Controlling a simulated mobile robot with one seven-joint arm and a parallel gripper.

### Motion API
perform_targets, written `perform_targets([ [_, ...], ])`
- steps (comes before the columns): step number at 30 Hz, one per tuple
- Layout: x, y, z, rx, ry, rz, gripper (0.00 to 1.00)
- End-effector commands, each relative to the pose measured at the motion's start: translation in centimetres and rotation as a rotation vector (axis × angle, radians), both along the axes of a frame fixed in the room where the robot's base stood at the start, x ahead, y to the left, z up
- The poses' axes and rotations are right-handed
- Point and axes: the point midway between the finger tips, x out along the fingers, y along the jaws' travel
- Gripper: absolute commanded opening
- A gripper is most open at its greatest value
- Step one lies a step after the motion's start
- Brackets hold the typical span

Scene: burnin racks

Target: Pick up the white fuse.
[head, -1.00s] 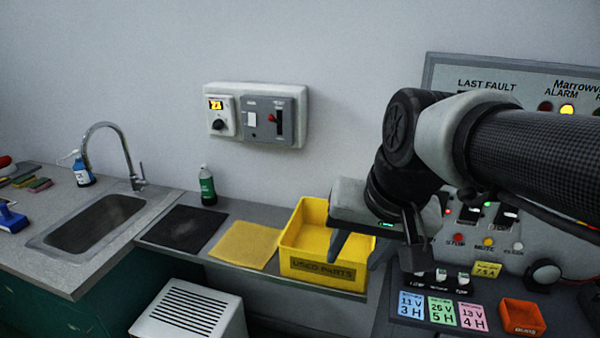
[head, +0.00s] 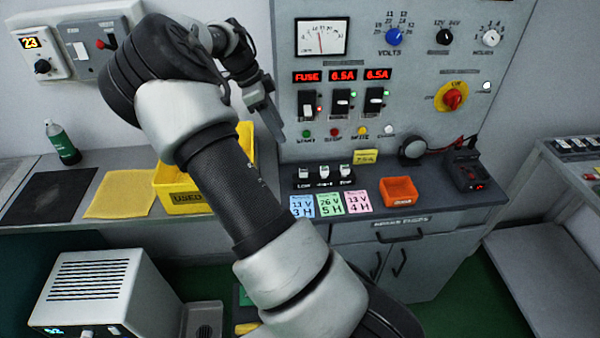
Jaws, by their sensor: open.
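I cannot surely pick out the white fuse. Three small white pieces (head: 324,173) stand in a row on a black block at the back of the grey bench, below the control panel; whether one is the fuse is too small to tell. My gripper (head: 277,132) is in front of the panel's left edge, above and left of the white pieces and apart from them. It is open, with a dark finger pointing down; no held object shows. My arm hides part of the gripper and the middle of the bench.
The grey control panel (head: 420,115) rises behind the bench. An orange tray (head: 400,191) and coloured cards (head: 330,203) lie before it. The yellow used-parts bin (head: 184,200) is left, partly behind my arm. A shelf (head: 535,250) stands right, with green floor between.

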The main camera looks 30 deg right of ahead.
Motion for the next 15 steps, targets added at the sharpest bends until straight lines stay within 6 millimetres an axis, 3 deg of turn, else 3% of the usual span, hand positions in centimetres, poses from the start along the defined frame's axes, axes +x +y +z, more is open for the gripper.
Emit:
perform_targets([
  [15, -1.8, -3.6, -9.5, 0.0, 0.005, -0.004, 0.42],
])
